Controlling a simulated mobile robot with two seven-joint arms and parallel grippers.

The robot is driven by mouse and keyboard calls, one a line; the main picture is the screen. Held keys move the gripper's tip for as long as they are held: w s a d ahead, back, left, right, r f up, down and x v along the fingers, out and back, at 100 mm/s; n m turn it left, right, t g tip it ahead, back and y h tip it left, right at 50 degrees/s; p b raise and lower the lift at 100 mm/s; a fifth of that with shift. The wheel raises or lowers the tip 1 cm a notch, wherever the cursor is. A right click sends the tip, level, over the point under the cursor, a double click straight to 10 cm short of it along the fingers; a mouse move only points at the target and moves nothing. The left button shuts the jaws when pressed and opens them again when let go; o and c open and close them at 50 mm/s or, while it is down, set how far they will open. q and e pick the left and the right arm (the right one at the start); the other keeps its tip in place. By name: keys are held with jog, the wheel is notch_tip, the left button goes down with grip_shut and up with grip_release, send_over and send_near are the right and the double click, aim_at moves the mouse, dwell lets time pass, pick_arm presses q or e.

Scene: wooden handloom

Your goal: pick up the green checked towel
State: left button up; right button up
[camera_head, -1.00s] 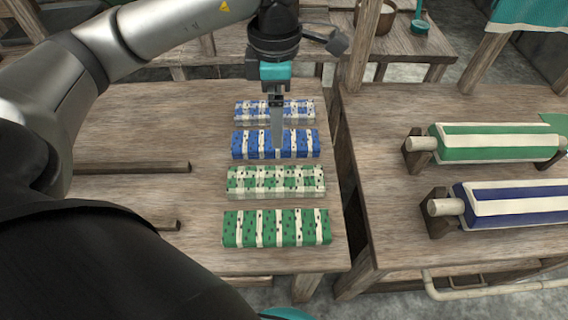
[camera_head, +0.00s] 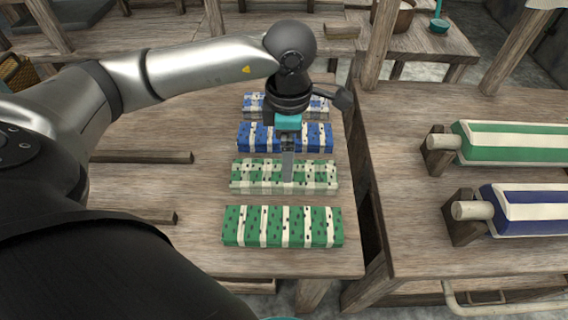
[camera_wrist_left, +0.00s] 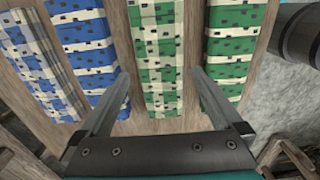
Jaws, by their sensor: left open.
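The green checked towel (camera_head: 255,176), folded into a long block of pale green and cream checks, lies third from the back in a row on the wooden table. My left gripper (camera_head: 287,178) points down over its middle, and a finger covers part of it. In the left wrist view my left gripper (camera_wrist_left: 161,74) is open and empty, with one finger to each side of the green checked towel (camera_wrist_left: 157,45). I cannot tell how far above the towel the fingertips are. My right gripper is not in view.
A green striped towel (camera_head: 265,228) lies just in front, a blue striped towel (camera_head: 258,138) just behind, and a blue checked towel (camera_head: 257,105) farther back. Gaps between them are narrow. A second table on the right holds a green striped roll (camera_head: 515,143) and a blue striped roll (camera_head: 530,208).

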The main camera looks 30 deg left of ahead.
pick_arm(q)
jog(key=shift+f, duration=0.9)
jog(key=shift+f+b, duration=0.7)
jog(key=shift+f, duration=1.4)
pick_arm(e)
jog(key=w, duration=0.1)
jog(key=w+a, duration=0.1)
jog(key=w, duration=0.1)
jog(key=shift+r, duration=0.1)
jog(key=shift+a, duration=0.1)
pick_arm(q)
jog(key=c, duration=1.1)
